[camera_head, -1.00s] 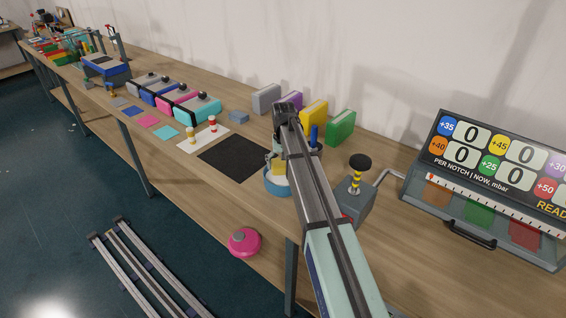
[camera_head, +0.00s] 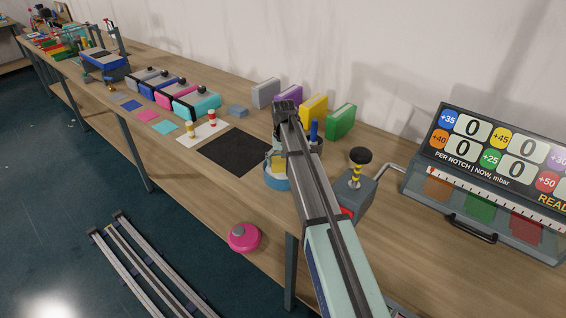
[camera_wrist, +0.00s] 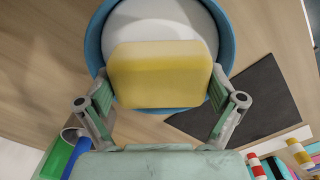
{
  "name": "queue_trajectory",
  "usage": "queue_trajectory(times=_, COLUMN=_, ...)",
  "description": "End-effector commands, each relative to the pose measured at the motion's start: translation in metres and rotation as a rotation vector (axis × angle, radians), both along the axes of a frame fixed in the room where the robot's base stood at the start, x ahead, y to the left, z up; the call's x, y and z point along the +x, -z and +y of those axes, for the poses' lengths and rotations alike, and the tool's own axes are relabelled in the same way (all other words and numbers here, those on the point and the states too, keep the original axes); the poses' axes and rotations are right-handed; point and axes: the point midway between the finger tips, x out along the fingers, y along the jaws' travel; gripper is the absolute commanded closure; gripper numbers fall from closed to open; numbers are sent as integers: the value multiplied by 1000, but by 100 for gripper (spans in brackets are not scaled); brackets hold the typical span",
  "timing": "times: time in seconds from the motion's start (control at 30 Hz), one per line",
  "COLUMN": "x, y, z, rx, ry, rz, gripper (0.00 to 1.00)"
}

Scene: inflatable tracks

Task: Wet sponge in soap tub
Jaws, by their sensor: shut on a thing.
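A yellow sponge (camera_wrist: 160,72) sits between the two fingers of my gripper (camera_wrist: 161,90), which is shut on it. In the wrist view it overlaps the round blue soap tub (camera_wrist: 93,50) with white contents (camera_wrist: 163,22). In the head view the tub (camera_head: 276,183) stands near the table's front edge, and the sponge (camera_head: 277,160) shows at its opening. My arm hides part of the tub and most of my gripper. I cannot tell how deep the sponge is in the white contents.
A black mat (camera_head: 234,151) lies left of the tub. A grey box with a black-knobbed lever (camera_head: 360,158) stands to the right, near a scoreboard (camera_head: 495,160). Coloured blocks stand along the wall behind.

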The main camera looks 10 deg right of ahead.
Motion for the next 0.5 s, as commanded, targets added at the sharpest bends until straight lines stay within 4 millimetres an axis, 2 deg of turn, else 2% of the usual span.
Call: queue_trajectory(times=0.5, x=0, y=5, z=0, rx=0, ry=0, rz=0, gripper=35)
